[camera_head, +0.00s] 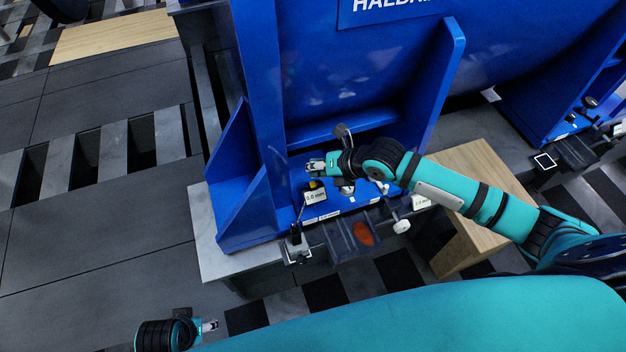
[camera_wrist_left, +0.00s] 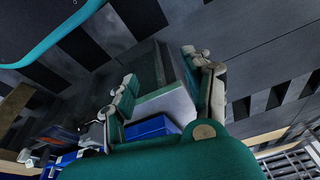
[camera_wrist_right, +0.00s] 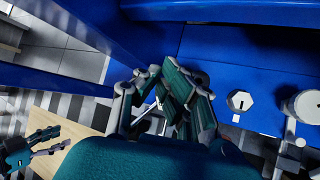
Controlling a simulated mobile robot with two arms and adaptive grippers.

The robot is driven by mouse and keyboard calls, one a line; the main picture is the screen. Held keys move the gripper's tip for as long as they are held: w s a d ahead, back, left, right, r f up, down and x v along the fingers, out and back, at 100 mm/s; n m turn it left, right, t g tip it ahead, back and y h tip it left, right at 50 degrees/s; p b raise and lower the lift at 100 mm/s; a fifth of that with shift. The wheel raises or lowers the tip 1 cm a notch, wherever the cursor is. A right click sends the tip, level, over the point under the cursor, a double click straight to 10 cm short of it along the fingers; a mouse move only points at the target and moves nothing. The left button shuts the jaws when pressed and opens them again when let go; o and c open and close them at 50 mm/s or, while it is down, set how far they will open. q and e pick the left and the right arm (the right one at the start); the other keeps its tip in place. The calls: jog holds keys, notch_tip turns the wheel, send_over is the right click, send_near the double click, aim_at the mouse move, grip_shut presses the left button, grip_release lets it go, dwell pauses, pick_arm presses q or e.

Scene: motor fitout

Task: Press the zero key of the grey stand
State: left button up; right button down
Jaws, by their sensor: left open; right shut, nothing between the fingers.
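My right gripper (camera_head: 316,166) is shut and empty, over the foot of the big blue motor housing (camera_head: 262,120). Its closed fingers (camera_wrist_right: 158,80) show in the right wrist view, with a pale grey piece partly hidden behind them. A small dark-headed grey piece (camera_head: 342,132) rises just behind the gripper; I cannot tell whether it belongs to the grey stand. Pale round parts (camera_wrist_right: 238,101) and (camera_wrist_right: 307,104) sit on the blue foot, right of the fingers. I cannot make out a zero key. My left gripper (camera_head: 209,326) is open, low at the left, away from the housing.
A yellow and black piece (camera_head: 315,185) and a "1.0 mm" label (camera_head: 315,196) are close below the right gripper. A dark bin with a reddish-orange content (camera_head: 362,234) hangs at the front edge. A wooden block (camera_head: 478,165) stands at the right. Blue ribs rise on both sides.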

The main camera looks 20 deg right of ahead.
notch_tip(320, 180, up, 2)
jog(key=shift+p, duration=0.85)
jog(key=shift+r+p, duration=0.7)
pick_arm(q)
jog(key=s+f, duration=0.4)
jog(key=f, duration=0.6)
jog(key=shift+a+f+g, duration=0.2)
jog(key=shift+f+g, duration=0.05)
jog(key=shift+g, duration=0.15)
